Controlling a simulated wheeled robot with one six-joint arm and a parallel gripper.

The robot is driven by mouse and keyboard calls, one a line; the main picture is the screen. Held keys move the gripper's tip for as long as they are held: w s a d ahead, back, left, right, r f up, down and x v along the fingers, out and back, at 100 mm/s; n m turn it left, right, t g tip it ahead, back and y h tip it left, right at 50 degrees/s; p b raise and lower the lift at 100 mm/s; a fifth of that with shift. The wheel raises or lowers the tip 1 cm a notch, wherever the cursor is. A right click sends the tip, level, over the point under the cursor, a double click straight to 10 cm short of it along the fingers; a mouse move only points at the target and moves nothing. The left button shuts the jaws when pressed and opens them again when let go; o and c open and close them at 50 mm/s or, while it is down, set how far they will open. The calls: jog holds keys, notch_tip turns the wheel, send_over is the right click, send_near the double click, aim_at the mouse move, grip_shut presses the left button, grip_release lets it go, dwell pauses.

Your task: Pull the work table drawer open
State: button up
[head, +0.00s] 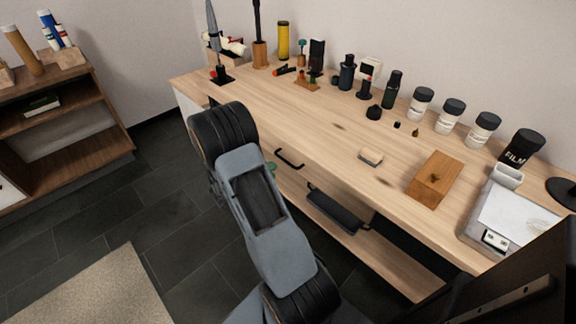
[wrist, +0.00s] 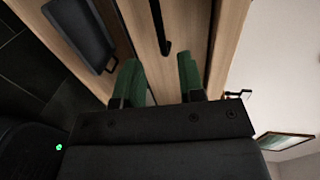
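The work table (head: 330,128) has a light wood top and a drawer with a dark bar handle (head: 289,159) on its front. The drawer front looks flush under the tabletop. In the wrist view the handle (wrist: 160,28) runs lengthwise, its near end lying in line with the gap between my fingertips and seemingly just beyond them. My gripper (wrist: 158,64) has two green fingers, spread apart with nothing held between them. In the head view my arm hides most of the gripper; only a bit of green shows left of the handle.
A black tray-like item (head: 335,210) lies on the lower shelf below the drawer; it also shows in the wrist view (wrist: 80,32). Bottles, jars and a wooden box (head: 434,180) stand on the tabletop. The dark tiled floor (head: 165,170) left of the table is clear.

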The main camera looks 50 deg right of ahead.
aim_at(287, 163)
jog(key=b+x, duration=0.1)
jog(key=x, duration=0.8)
grip_shut()
dwell(0.4)
